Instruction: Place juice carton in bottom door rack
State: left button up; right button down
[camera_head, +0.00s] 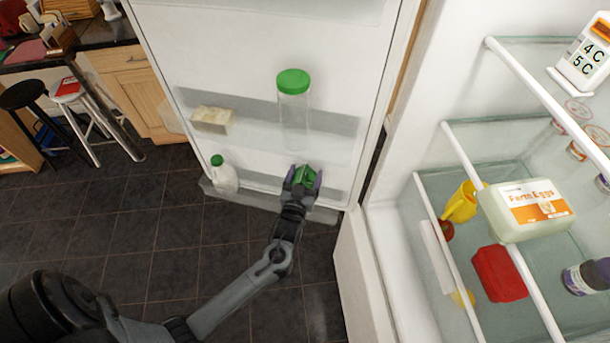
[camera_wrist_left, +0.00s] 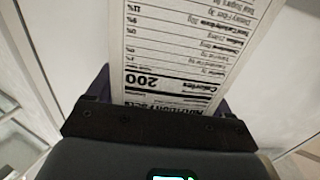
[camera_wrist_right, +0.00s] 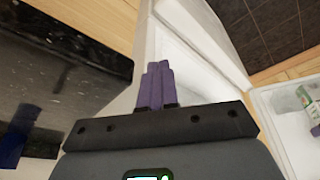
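The juice carton (camera_head: 303,176) shows a green top between the purple fingers of my left gripper (camera_head: 303,179) in the head view. In the left wrist view the carton (camera_wrist_left: 185,45) shows a white nutrition label and fills the gap between the fingers (camera_wrist_left: 160,95). My left gripper is shut on it. The carton is at the right part of the bottom door rack (camera_head: 253,201); whether it touches the rack floor is hidden by my gripper. My right gripper (camera_wrist_right: 155,85) is shut and empty in the right wrist view, and not visible in the head view.
A white jug with a green cap (camera_head: 224,176) stands at the left end of the bottom rack. The rack above holds a pale block (camera_head: 212,120) and a green-lidded jar (camera_head: 293,97). The fridge interior, with an egg box (camera_head: 525,210), is at the right.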

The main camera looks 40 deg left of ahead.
pick_arm(q)
jog(key=o, duration=0.3)
jog(key=shift+r, duration=0.2)
jog(key=shift+s+d+f, duration=0.1)
jog(key=shift+s, duration=0.15)
jog(key=s+d+f+m+g+h+b, duration=0.1)
jog(key=s+d+m+g+h, duration=0.2)
jog(key=s+d, duration=0.4)
jog(key=s+d+f+m+g+h, duration=0.15)
jog(key=s+d+g+h, duration=0.25)
jog(key=s, duration=0.4)
jog(key=s+d+r+m+g+h, duration=0.1)
jog(key=s+g, duration=0.4)
jog(key=s, duration=0.6)
jog(key=shift+s+d+r+m+g, duration=0.15)
jog(key=shift+s+m+g, duration=0.2)
jog(key=shift+m, duration=0.5)
